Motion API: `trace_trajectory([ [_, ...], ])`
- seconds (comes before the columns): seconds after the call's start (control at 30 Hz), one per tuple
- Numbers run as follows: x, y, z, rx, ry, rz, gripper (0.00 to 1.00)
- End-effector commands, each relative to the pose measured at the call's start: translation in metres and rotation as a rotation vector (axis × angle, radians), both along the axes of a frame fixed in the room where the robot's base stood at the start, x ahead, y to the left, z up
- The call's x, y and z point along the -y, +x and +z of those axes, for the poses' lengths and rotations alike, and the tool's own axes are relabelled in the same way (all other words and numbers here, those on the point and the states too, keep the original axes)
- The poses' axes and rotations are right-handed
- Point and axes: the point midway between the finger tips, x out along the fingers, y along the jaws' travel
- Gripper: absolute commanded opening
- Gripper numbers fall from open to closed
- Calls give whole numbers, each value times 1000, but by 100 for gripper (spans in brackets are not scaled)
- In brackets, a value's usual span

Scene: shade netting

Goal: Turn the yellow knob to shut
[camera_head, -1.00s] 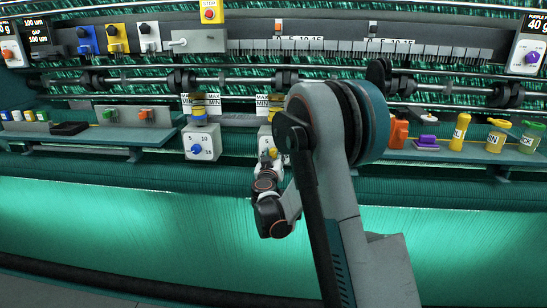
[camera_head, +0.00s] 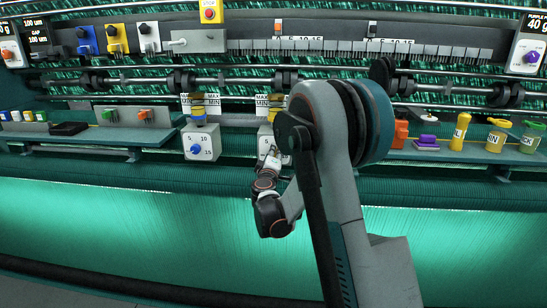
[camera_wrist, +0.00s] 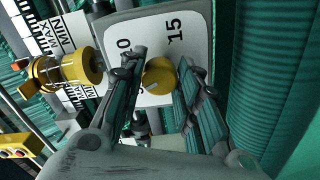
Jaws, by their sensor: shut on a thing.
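The yellow knob (camera_wrist: 160,76) sits on a white dial plate (camera_wrist: 185,30) in the wrist view. The plate shows "15" and part of another number ending in 0. My gripper (camera_wrist: 160,85) has one finger on each side of the knob and is shut on it. In the head view my gripper (camera_head: 271,158) is at the front of the white dial box (camera_head: 265,140), left of my arm. The knob and much of that box are hidden there by my gripper and arm.
A similar white box (camera_head: 203,135) with a blue knob (camera_head: 196,149) stands to the left. A yellow cylinder (camera_wrist: 70,70) is beside the plate in the wrist view. Yellow containers (camera_head: 497,135) stand on the right shelf. Green netting (camera_head: 120,225) hangs below.

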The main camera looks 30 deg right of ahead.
Motion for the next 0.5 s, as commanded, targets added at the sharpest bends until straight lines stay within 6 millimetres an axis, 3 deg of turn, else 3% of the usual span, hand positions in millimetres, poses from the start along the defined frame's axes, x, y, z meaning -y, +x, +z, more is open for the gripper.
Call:
trace_trajectory([
  [0.5, -1, 0, 0, -274, -406, 1, 6],
])
